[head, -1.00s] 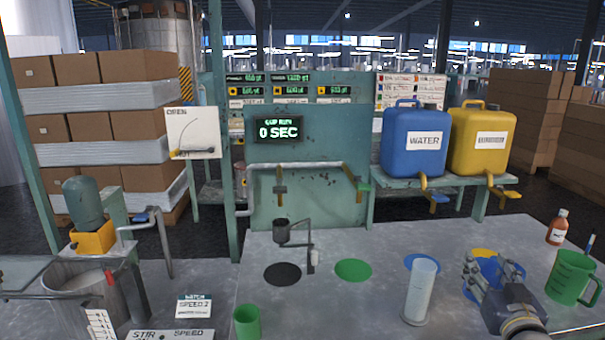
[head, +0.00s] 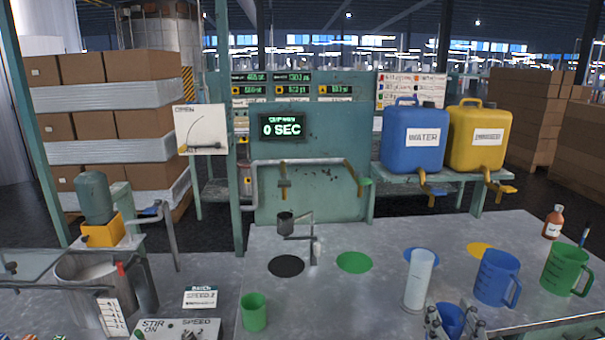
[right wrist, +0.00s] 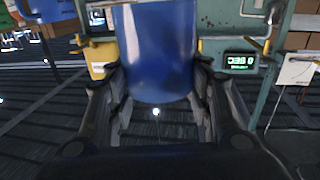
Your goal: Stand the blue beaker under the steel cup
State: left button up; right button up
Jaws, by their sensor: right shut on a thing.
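The blue beaker (head: 450,318) is between the fingers of my right gripper (head: 455,326) at the bottom edge of the head view. In the right wrist view the beaker (right wrist: 158,50) fills the space between the two fingers (right wrist: 160,100), and the gripper is shut on it. The small dark steel cup (head: 286,223) hangs on a bent arm of a stand, above a black disc (head: 286,266) on the bench, well to the left of and beyond the beaker. My left gripper is not in view.
A clear cylinder (head: 419,280) stands just behind my right gripper. A blue jug (head: 497,277) and a green jug (head: 566,270) stand to its right. A green beaker (head: 254,312) stands at front left. The bench between green beaker and cylinder is clear, with a flat green disc (head: 353,262).

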jog(key=s+a+f, duration=0.2)
jog(key=s+a, duration=0.2)
jog(key=s, duration=0.4)
jog(key=s+a+f+n+y, duration=0.1)
jog(key=s+a+f, duration=0.2)
jog(key=s, duration=0.6)
jog(key=shift+a+f+y, duration=0.25)
jog(key=shift+a+y, duration=0.05)
jog(key=shift+a, duration=0.7)
